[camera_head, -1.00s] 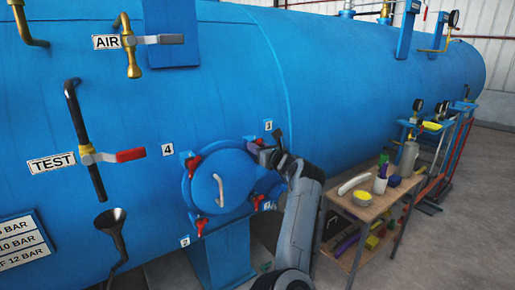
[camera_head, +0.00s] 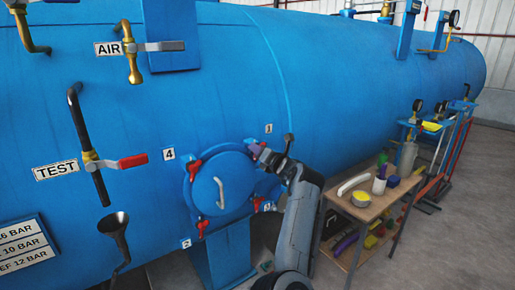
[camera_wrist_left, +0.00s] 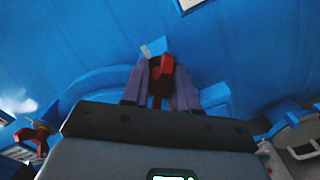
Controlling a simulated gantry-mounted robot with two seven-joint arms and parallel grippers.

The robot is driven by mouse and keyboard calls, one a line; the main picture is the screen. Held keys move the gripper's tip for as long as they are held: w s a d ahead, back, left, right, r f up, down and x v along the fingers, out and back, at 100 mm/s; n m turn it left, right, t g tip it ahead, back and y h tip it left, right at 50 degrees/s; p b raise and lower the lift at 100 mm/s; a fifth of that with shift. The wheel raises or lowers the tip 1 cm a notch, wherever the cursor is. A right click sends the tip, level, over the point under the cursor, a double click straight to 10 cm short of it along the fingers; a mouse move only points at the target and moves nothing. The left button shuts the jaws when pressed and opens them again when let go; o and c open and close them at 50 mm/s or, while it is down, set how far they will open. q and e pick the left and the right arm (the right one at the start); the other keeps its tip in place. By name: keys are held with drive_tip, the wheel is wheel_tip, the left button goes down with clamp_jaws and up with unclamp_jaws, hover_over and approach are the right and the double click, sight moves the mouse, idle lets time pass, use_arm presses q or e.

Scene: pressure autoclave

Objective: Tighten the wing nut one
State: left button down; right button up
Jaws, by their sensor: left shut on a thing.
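The round blue hatch (camera_head: 205,185) sits on the side of the blue tank, with red wing nuts around its rim. Wing nut one (camera_wrist_left: 160,75), red, is at the hatch's upper right, below the "1" label (camera_head: 268,128). My left gripper (camera_head: 257,150) reaches it from the right. In the left wrist view its two purple fingers are shut around the red wing nut, one on each side. The gripper hides part of the nut in the head view. My right gripper is not in view.
Other red wing nuts sit at the hatch's upper left (camera_head: 194,167), lower left (camera_head: 202,228) and lower right (camera_head: 259,203). A curved handle (camera_head: 220,192) stands out from the hatch. A wooden cart (camera_head: 375,208) with loose items stands right of my arm.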

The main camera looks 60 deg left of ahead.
use_arm(q)
drive_tip(key=m+p, duration=0.1)
drive_tip(key=m, duration=0.2)
drive_tip(key=shift+r+m+p, duration=0.15)
drive_tip(key=shift+m+p, duration=0.2)
drive_tip(key=shift+m, duration=0.05)
drive_tip(key=m+p, duration=0.2)
drive_tip(key=m, duration=0.1)
drive_tip(key=shift+m, duration=0.3)
drive_tip(key=m+p, duration=0.2)
drive_tip(key=m, duration=0.1)
drive_tip(key=shift+m, duration=0.3)
drive_tip(key=m+p, duration=0.2)
drive_tip(key=m, duration=0.2)
drive_tip(key=shift+r+m, duration=0.1)
drive_tip(key=shift+m, duration=0.2)
drive_tip(key=m+p, duration=0.4)
drive_tip(key=m, duration=0.2)
drive_tip(key=m+p, duration=0.1)
drive_tip(key=m, duration=0.2)
drive_tip(key=shift+m, duration=0.4)
drive_tip(key=shift+m+p, duration=0.7)
drive_tip(key=shift+m, duration=0.6)
